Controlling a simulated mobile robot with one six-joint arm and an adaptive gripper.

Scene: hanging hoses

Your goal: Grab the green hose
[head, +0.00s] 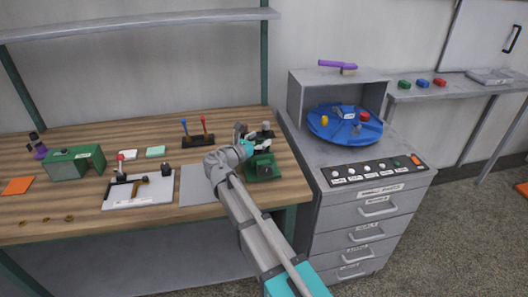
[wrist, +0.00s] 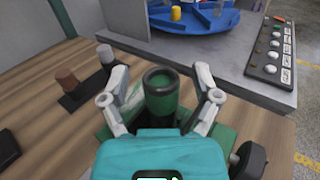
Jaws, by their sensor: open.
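No hanging hose can be made out in either view. In the wrist view a dark green upright cylinder (wrist: 160,100) with a round hollow top stands between the fingers of my gripper (wrist: 161,97). My gripper is open, with one finger on each side of the cylinder; I cannot tell whether they touch it. The cylinder rises from a green base (wrist: 222,136), partly hidden by my gripper. In the head view my gripper (head: 246,139) is over this green base (head: 263,169) at the right end of the wooden bench.
The wooden bench (head: 60,205) carries a green box-like fixture (head: 75,163), a white board (head: 138,192) and a stand with red and blue levers (head: 198,140). A grey cabinet (head: 362,215) with a blue turntable (head: 345,125) and a button panel (head: 375,170) stands close on the right.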

